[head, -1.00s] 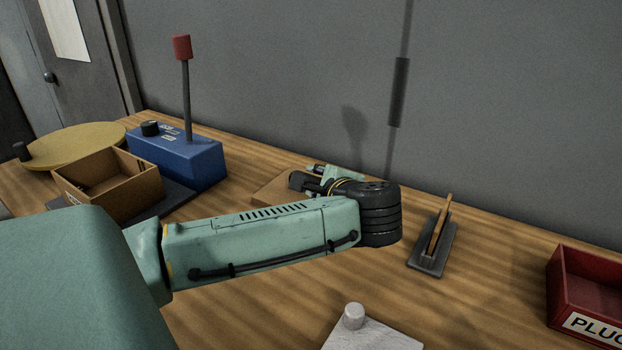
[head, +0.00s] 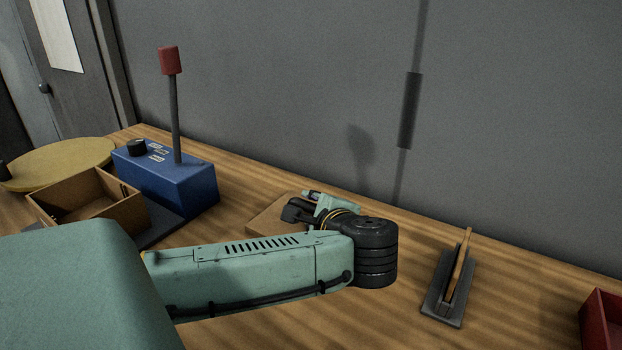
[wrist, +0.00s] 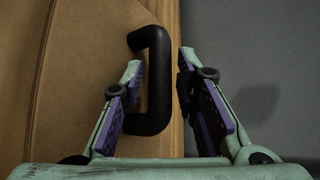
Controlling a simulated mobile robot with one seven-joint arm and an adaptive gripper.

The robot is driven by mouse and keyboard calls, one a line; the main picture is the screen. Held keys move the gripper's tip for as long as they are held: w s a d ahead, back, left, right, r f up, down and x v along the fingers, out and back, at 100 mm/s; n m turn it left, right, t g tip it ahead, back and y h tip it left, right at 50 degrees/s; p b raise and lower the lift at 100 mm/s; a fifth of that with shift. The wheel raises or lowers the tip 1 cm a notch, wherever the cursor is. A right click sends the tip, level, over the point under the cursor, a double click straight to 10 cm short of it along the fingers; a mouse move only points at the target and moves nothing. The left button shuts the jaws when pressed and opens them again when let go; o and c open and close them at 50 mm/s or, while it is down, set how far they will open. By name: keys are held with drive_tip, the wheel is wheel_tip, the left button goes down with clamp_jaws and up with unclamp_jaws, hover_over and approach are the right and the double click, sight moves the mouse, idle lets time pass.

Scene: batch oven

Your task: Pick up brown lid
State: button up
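The brown lid (head: 262,223) lies flat on the wooden table, partly hidden behind my arm in the head view. In the wrist view, the lid (wrist: 75,85) fills the left side, with a black bar handle (wrist: 160,85) at its right. My gripper (wrist: 160,68) is open in the wrist view, one finger on each side of the handle. The left finger is very close to the handle; I cannot tell whether it touches. A gap shows at the right finger. In the head view, my gripper (head: 298,212) is at the lid, its fingertips hard to make out.
An open brown box (head: 95,210) and a blue box with a red-topped lever (head: 175,185) stand at left. A yellow round disc (head: 62,160) lies behind them. A grey tool with a wooden handle (head: 447,285) and a red bin (head: 603,325) are at right. A grey wall stands behind.

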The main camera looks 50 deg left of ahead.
drive_tip(key=shift+c, duration=0.5)
clamp_jaws()
